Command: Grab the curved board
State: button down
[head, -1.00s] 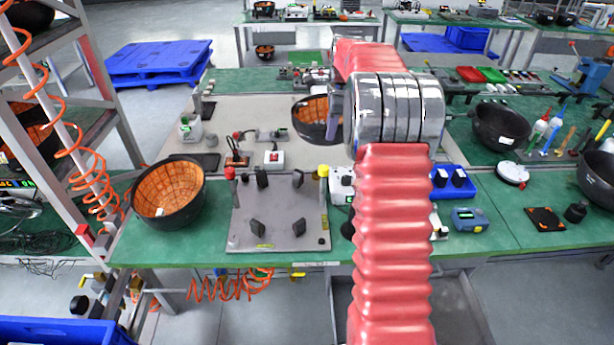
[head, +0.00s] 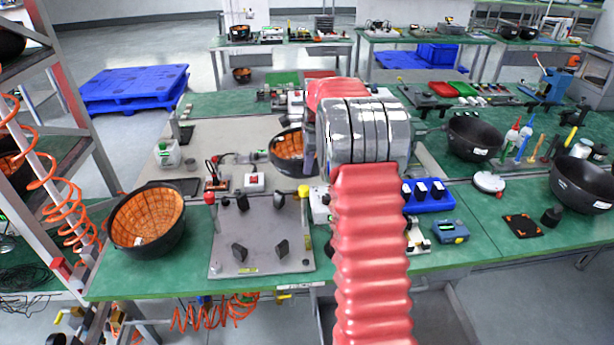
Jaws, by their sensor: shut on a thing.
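A curved board (head: 284,147), a black bowl-like shell with an orange gridded inside, shows just left of my wrist in the head view. Its right side is hidden behind my arm. My gripper (head: 309,143) shows only as a grey part at the board's right edge, mostly hidden by my wrist. It is shut on this board. A second curved board (head: 146,221) of the same look rests on the green table at the left, apart from my gripper.
A grey fixture plate (head: 240,262) with black upright blocks lies on the green bench. A blue tray (head: 428,203), a blue meter (head: 450,231) and black bowls (head: 475,138) stand to the right. A metal rack with orange coiled hoses (head: 58,200) stands at the left.

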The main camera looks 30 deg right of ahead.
jog(key=shift+s+x, duration=0.25)
jog(key=shift+x, duration=0.9)
jog(key=shift+s+x, duration=0.25)
jog(key=shift+x, duration=0.9)
jog(key=shift+f, duration=0.2)
jog(key=c, duration=1.8)
grip_release()
jog(key=shift+r, duration=0.1)
jog(key=v, duration=1.2)
